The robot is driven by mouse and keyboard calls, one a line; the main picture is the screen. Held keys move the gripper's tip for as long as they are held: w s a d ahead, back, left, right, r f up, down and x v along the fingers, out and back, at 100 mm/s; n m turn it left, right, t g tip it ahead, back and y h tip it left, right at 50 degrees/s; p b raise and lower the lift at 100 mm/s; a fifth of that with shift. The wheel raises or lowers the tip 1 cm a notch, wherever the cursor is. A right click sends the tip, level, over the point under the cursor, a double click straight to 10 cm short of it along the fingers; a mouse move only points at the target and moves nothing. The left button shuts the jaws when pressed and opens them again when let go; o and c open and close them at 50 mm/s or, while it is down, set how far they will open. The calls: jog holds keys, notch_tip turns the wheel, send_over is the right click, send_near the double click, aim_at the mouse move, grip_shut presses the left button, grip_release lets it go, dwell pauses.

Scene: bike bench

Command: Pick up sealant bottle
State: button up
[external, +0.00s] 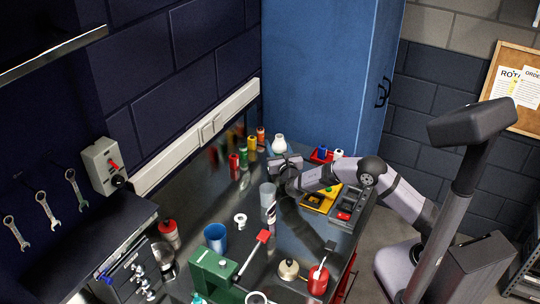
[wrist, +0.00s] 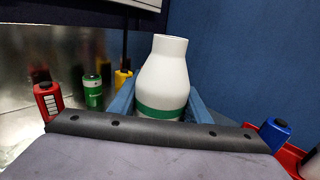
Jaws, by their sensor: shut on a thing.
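The sealant bottle looks to be the white bottle with a narrowed neck and a green band (wrist: 163,72). It stands upright in the middle of the wrist view, between the two fingers of my gripper (wrist: 160,102). My gripper is shut on its body. In the external view the white bottle (external: 279,142) shows just beyond my gripper (external: 283,160), near the blue cabinet. Its base is hidden, so I cannot tell whether it touches the bench.
A red bottle (wrist: 47,100), a green one (wrist: 92,91) and a yellow one (wrist: 123,78) stand left of my gripper. A red tray (external: 322,154) with small bottles is on the right. The blue cabinet (external: 318,75) rises close behind.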

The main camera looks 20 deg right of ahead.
jog(key=shift+r, duration=0.25)
notch_tip(320, 180, up, 9)
jog(key=b, duration=0.1)
jog(key=shift+r, duration=0.15)
dwell(1.0)
jog(key=shift+r+b, duration=0.15)
jog(key=shift+b, duration=0.15)
